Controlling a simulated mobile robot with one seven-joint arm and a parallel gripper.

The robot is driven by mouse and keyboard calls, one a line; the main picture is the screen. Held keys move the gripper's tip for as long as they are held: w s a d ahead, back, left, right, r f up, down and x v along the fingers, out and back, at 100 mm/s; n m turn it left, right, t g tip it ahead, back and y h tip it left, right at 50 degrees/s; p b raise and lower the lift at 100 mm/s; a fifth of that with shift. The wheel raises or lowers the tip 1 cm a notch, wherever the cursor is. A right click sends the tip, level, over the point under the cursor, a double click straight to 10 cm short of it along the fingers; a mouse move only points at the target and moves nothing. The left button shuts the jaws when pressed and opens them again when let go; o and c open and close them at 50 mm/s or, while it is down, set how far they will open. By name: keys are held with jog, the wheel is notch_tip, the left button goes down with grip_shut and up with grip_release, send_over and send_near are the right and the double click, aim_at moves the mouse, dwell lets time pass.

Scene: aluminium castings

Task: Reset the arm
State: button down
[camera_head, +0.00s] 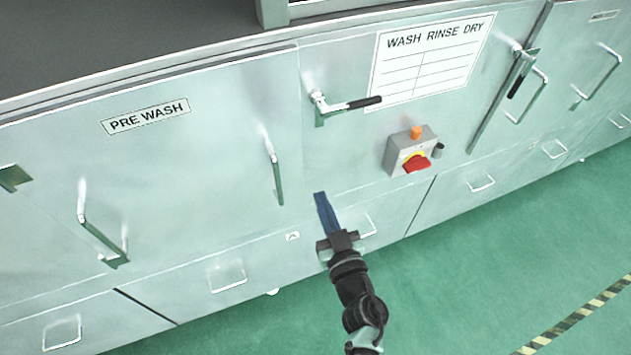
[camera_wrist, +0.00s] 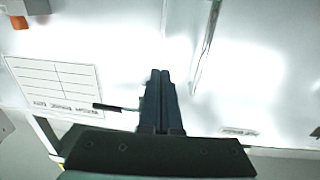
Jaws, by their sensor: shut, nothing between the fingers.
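My gripper (camera_head: 319,196) is at the lower middle of the head view, in front of the metal washer cabinet (camera_head: 230,130). Its two dark blue fingers lie together with nothing between them. In the wrist view my gripper (camera_wrist: 160,72) points at the pale cabinet front, fingers side by side and closed. I cannot tell the exact gap between the fingertips and the cabinet. My arm reaches up from the bottom edge of the head view.
The cabinet front carries a PRE WASH label (camera_head: 146,115), a WASH RINSE DRY chart (camera_head: 430,60), a black-gripped lever (camera_head: 345,104) and a grey box with a red switch (camera_head: 411,152). Several handles stick out. The green floor (camera_head: 480,270) is clear at the right.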

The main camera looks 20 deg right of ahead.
jog(key=w+r+m+t+h+b, duration=0.1)
jog(key=w+r+t+h+b, duration=0.15)
jog(key=r, duration=1.35)
jog(key=w+r+m+t+h+b, duration=0.1)
jog(key=r+m+t+h, duration=0.2)
jog(key=r, duration=1.4)
jog(key=s+a+r+n+t+y+b, duration=0.1)
jog(key=s+a+r+y, duration=0.1)
jog(key=s+a+r, duration=0.2)
jog(key=s+a+r+n+t+y+b, duration=0.1)
jog(key=s+a+r, duration=0.4)
jog(key=r, duration=0.5)
jog(key=s+a+r+n+t+y+b, duration=0.1)
jog(key=s+a+r+n+t+y, duration=0.1)
jog(key=s+a+r, duration=0.3)
notch_tip(320, 180, up, 3)
jog(key=shift+s+a+f+n+y, duration=0.1)
jog(key=shift+s+a+n+y, duration=0.2)
jog(key=shift+a+y, duration=0.4)
jog(key=shift+w+d, duration=0.15)
jog(key=shift+d, duration=0.05)
